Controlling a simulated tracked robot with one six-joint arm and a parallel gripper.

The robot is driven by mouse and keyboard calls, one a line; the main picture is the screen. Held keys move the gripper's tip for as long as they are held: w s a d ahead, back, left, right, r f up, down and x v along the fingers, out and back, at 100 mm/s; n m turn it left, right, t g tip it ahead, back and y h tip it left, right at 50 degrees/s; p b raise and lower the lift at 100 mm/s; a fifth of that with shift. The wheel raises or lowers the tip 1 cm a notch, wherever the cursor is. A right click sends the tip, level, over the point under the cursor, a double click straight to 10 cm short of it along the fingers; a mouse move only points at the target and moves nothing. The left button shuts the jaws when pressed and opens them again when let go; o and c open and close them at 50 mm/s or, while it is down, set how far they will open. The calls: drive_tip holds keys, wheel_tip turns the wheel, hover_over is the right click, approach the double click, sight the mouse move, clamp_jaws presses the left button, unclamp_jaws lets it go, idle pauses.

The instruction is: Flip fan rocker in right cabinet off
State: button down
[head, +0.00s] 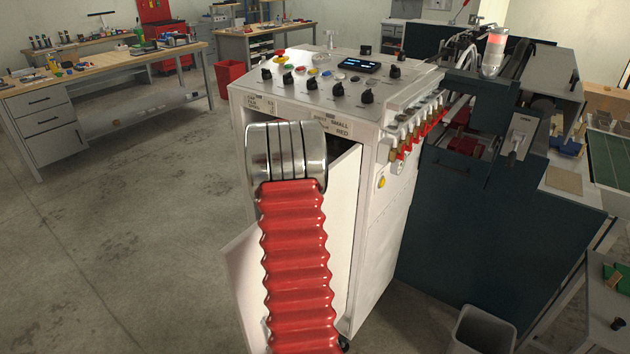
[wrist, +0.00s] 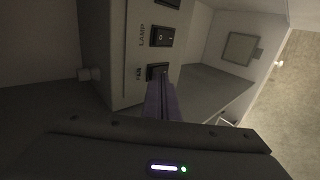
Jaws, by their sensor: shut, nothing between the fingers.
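In the wrist view the fan rocker (wrist: 157,70), a black switch beside a FAN label, sits on a pale panel (wrist: 130,60) inside the cabinet. My gripper (wrist: 159,84) is shut and empty, its purple-grey fingers pointing at the rocker and overlapping its lower edge. I cannot tell whether they touch it. The rocker's position is not clear, as its lower part is hidden. The lamp rocker (wrist: 162,36) is just above it. In the head view the white cabinet (head: 375,240) stands open behind my red arm. My gripper is hidden there.
A third switch (wrist: 168,3) is cut off at the top of the wrist view. A cabinet door (head: 340,225) stands near my arm. Knobs and buttons cover the cabinet's sloped top (head: 310,92). A dark machine (head: 480,220) adjoins at right. The floor at left is clear.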

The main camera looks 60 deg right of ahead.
drive_tip(key=shift+d, duration=0.2)
drive_tip(key=shift+d+r, duration=0.2)
drive_tip(key=shift+d, duration=0.2)
drive_tip(key=shift+r, duration=0.1)
drive_tip(key=shift+s+r, duration=0.1)
drive_tip(key=shift+r, duration=0.6)
drive_tip(key=shift+a, duration=0.1)
drive_tip(key=v, duration=1.2)
drive_tip(key=shift+a+r, duration=0.25)
drive_tip(key=shift+r, duration=0.1)
